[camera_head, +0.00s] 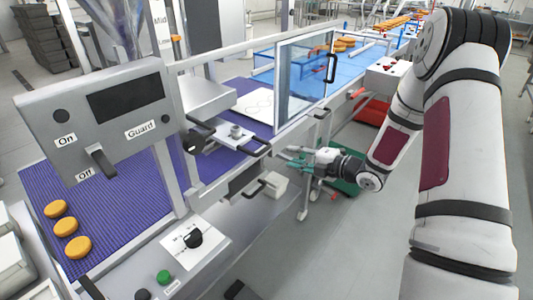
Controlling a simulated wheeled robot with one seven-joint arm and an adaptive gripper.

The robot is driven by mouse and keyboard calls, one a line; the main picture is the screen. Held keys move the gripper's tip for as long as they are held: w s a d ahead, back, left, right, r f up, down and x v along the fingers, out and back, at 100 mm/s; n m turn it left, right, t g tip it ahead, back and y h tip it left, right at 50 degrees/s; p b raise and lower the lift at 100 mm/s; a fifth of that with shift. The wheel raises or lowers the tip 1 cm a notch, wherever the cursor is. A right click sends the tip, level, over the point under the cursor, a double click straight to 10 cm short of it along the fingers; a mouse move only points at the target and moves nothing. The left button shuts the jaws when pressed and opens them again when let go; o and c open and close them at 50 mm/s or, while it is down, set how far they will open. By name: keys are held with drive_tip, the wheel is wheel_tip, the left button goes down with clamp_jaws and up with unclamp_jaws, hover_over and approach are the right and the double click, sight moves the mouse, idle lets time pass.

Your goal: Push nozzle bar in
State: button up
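What looks like the nozzle bar (222,140) is a grey plate with a small round metal fitting on top, set across the purple conveyor in the middle of the view. A black handle (256,149) sits at its near right end, at the machine's front edge. My gripper (292,155) is to the right of this handle, pointing left towards it, with a gap between them. Its fingers look spread and nothing shows between them. A second black handle (255,189) is lower on the machine front, left of and below my gripper.
A control panel (98,115) with On, Off and Guard labels stands at left. A clear guard door (301,75) with a black handle stands behind my gripper. Orange rounds (66,226) lie on the purple belt (118,205). A green cart (343,184) is below my gripper. Open floor lies at lower right.

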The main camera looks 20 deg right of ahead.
sight(265, 151)
drive_tip(key=shift+y, duration=0.4)
drive_tip(key=x, duration=1.3)
drive_tip(key=shift+a+f, duration=0.2)
drive_tip(key=shift+f, duration=0.15)
clamp_jaws()
